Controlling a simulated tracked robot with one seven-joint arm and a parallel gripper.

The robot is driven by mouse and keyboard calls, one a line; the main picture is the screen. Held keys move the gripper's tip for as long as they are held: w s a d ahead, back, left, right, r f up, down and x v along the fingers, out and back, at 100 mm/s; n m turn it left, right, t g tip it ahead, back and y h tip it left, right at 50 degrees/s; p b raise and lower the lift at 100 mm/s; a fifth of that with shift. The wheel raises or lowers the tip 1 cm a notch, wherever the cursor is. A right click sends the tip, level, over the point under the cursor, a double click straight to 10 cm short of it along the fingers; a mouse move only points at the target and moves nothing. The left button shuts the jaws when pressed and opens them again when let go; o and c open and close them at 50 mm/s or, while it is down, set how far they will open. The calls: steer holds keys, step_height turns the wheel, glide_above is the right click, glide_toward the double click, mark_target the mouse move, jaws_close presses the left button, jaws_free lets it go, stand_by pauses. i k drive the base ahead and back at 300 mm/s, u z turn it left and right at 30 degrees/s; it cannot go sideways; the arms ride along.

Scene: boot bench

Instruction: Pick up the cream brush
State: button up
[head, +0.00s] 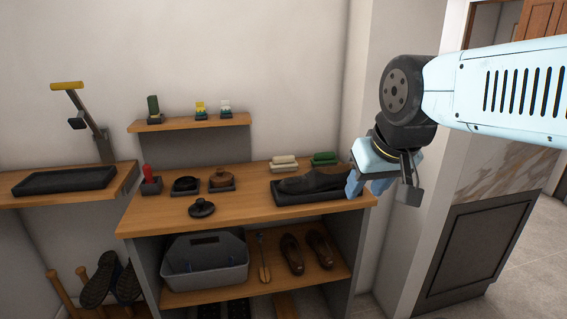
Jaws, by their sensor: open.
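I cannot tell for certain which thing is the cream brush. A cream-coloured two-layer block (284,163) lies at the back of the wooden bench top, too small to make out bristles. An upright red handle (148,173) stands in a dark holder at the bench's left end, its lower part hidden. My gripper (369,188) is open and points down by the bench's right end, right of the dark shoe, with nothing seen between its blue fingers.
A dark shoe (312,180) lies on a black tray (318,196) left of my gripper. A green block (324,158) sits behind it. Round tins (221,178) and a black lid (201,208) are further left. A small shelf (190,124) holds three small items. The front middle is clear.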

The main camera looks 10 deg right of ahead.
mark_target(285, 163)
steer(key=i, duration=0.85)
steer(key=u, duration=0.05)
